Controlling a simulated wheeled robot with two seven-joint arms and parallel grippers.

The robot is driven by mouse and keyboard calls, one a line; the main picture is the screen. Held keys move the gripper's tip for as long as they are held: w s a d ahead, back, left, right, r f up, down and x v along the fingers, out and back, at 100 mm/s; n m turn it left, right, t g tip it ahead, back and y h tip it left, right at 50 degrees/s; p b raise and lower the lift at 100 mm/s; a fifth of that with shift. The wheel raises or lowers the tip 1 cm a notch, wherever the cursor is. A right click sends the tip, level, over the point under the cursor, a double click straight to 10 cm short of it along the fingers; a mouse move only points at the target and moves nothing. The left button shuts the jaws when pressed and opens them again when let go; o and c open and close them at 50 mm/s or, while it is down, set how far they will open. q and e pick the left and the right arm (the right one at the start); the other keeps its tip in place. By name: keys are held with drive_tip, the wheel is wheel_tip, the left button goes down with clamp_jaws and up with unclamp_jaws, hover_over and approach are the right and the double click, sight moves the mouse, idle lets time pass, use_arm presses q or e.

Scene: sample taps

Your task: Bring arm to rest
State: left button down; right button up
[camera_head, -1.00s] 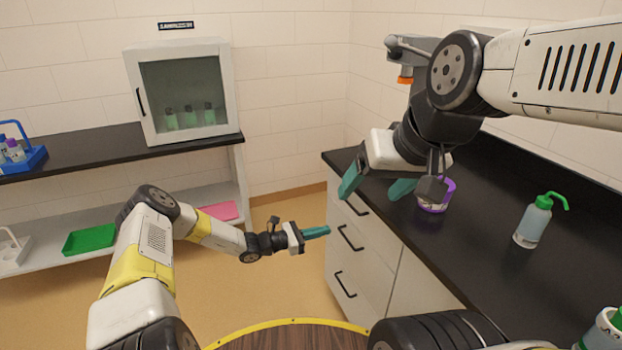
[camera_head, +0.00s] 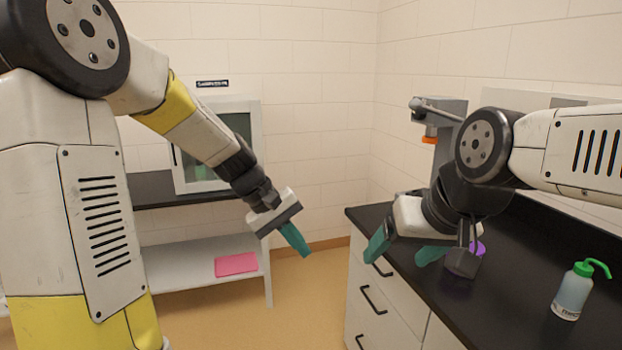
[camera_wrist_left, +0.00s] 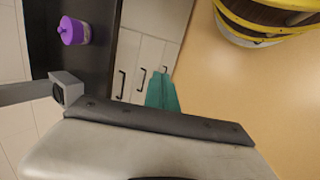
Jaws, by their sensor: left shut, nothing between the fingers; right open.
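My left gripper (camera_head: 294,239) is raised in front of the shelf unit, with its teal fingers together, pointing down and to the right. Nothing is between them. In the left wrist view its shut teal fingers (camera_wrist_left: 162,94) show against the drawers and floor. My right gripper (camera_head: 402,250) is over the near left end of the black counter, with its teal fingers spread apart and pointing down. A purple-topped container (camera_head: 478,248) is partly hidden behind the right gripper. In the left wrist view the purple-lidded container (camera_wrist_left: 74,31) stands on the counter.
The black counter (camera_head: 525,262) with drawers (camera_head: 373,300) stands at right. A green-capped wash bottle (camera_head: 573,292) is on it. A grey stand with an orange part (camera_head: 430,139) is behind. A glass-fronted cabinet (camera_head: 254,120) stands on the back bench; a pink tray (camera_head: 236,264) lies on the lower shelf.

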use_arm(q)
drive_tip(key=s+a+r+m+t+y, duration=0.2)
drive_tip(key=s+a+r, duration=0.2)
drive_tip(key=s+a, duration=0.2)
drive_tip(key=s+a+r+m+t+y, duration=0.2)
drive_tip(key=s+a+r, duration=0.3)
drive_tip(key=s, duration=0.5)
drive_tip(key=shift+a+t, duration=0.45)
drive_tip(key=shift+t, duration=0.25)
drive_tip(key=shift+r, duration=0.1)
